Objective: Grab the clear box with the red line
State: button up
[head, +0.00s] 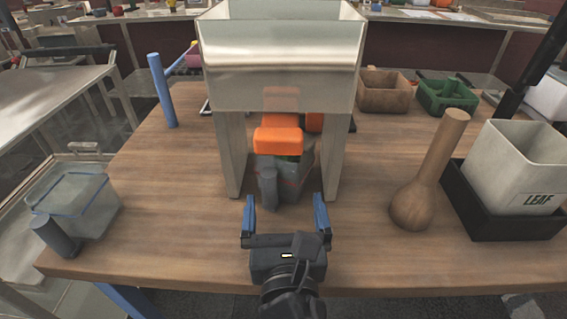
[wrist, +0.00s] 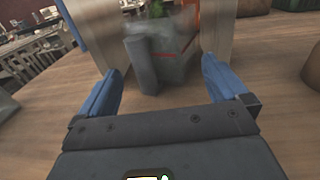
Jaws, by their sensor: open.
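The clear box with the red line (wrist: 170,62) stands under the metal hopper (head: 280,62), between its legs. In the head view the box (head: 290,182) is partly hidden by its grey upright handle (head: 268,188) and an orange block above it. The handle (wrist: 141,65) also shows in the wrist view, left of the red line. My gripper (head: 286,212) is open and empty, just in front of the box, with its blue fingers spread wide. In the wrist view the box lies ahead, between and beyond the fingertips (wrist: 160,75).
Another clear box with a blue line (head: 85,200) stands at the table's left edge. A wooden scoop-like piece (head: 425,185), a white LEAF bin (head: 515,165) in a black tray and brown and green bins (head: 447,97) are on the right. The hopper's legs (head: 331,155) flank the box closely.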

aim_at(285, 182)
jog(key=shift+w+f, duration=0.1)
jog(key=shift+w, duration=2.6)
jog(key=shift+c, duration=0.2)
jog(key=c, duration=1.3)
jog(key=shift+o, duration=0.2)
jog(key=shift+p, duration=0.3)
